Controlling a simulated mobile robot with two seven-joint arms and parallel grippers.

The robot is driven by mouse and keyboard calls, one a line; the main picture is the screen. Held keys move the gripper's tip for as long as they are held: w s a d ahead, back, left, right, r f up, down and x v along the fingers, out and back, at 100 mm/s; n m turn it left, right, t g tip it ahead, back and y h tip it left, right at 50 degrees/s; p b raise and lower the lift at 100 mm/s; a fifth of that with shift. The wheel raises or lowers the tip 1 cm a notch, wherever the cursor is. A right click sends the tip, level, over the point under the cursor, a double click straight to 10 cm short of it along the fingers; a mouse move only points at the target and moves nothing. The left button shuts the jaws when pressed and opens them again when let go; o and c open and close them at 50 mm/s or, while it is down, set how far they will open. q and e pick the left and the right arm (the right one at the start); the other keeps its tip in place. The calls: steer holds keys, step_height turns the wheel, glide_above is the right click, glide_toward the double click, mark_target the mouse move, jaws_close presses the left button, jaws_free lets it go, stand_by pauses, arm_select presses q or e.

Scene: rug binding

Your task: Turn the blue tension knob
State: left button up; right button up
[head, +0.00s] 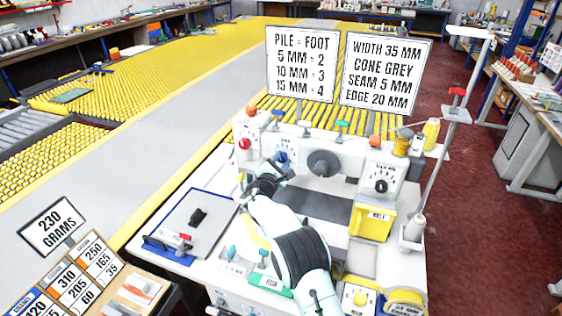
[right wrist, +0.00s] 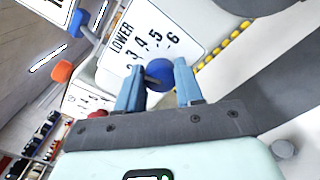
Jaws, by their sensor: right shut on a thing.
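The blue tension knob (right wrist: 158,73) sits on the front of the white sewing machine, beside a white dial plate (right wrist: 150,42) lettered LOWER with numbers. In the head view the knob (head: 283,158) shows just above my right gripper (head: 272,172), partly hidden by it. In the right wrist view my right gripper (right wrist: 160,90) has its two blue fingers on either side of the knob, shut on it. The contact on the right finger is hard to see. My left gripper is not in view.
A black handwheel (head: 324,163) and a second dial (head: 381,186) are to the right on the machine. A red knob (head: 244,143) is to the left. A yellow box (head: 372,222) and a cone stand (head: 413,228) stand further right.

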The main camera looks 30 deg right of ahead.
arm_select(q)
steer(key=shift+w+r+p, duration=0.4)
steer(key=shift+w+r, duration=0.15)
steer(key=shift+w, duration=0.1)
arm_select(e)
steer(key=shift+w+r+n, duration=0.1)
steer(key=shift+n, duration=2.7)
steer(key=o, duration=1)
steer(key=shift+o, duration=0.2)
